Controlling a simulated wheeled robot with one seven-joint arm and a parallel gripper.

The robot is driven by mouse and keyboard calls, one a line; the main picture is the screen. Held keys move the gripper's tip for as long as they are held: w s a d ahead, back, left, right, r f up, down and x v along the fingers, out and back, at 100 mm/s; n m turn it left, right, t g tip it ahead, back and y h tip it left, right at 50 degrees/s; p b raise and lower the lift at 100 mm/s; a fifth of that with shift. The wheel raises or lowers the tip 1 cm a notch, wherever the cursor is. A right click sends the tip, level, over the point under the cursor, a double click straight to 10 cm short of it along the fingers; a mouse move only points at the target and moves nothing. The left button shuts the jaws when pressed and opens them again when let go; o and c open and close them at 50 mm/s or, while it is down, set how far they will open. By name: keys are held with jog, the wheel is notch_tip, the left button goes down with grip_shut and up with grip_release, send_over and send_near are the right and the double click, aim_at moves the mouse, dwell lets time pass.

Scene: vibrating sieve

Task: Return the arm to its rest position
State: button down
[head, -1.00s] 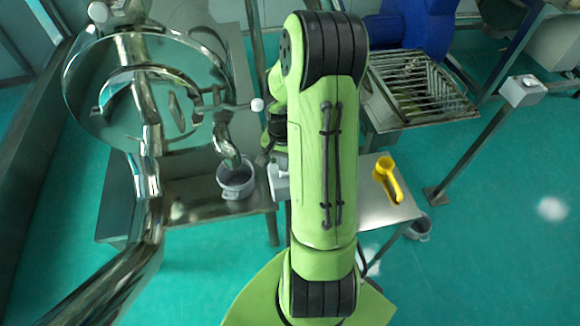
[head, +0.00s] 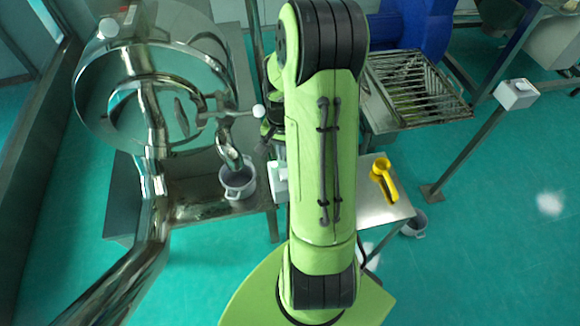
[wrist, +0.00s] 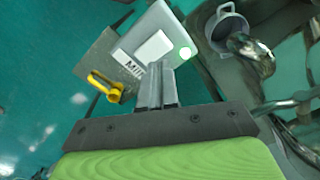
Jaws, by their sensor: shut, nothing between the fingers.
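My green arm (head: 323,160) stands upright through the middle of the head view and hides what lies behind it. My gripper (wrist: 157,68) shows in the wrist view, its two grey fingers pressed together with nothing between them. In the head view the gripper's fingers are hidden behind the arm. In the wrist view the fingertips overlap a pale box with a label (wrist: 153,47); I cannot tell whether they touch it.
A yellow scoop (head: 384,178) lies on a small metal table (head: 385,212) at the right. A grey pot (head: 238,180) stands under the spout of the steel sieve (head: 95,105) at the left. A metal grate (head: 415,85) is behind right.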

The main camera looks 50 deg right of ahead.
jog(key=shift+f, duration=0.1)
dwell(0.3)
jog(key=w+a+r+n+t+h, duration=0.1)
jog(key=a+r+n, duration=0.2)
jog(key=a+r, duration=0.3)
jog(key=s+a+r+n+t+y+b, duration=0.1)
jog(key=s+a+r+n+t, duration=0.3)
jog(key=s+a+r+n, duration=0.5)
jog(key=s+a+r+b, duration=0.1)
jog(key=s+a+r, duration=0.2)
jog(key=a, duration=0.2)
jog(key=shift+r+n+t, duration=0.15)
jog(key=shift+n+t, duration=0.15)
jog(key=shift+n, duration=0.1)
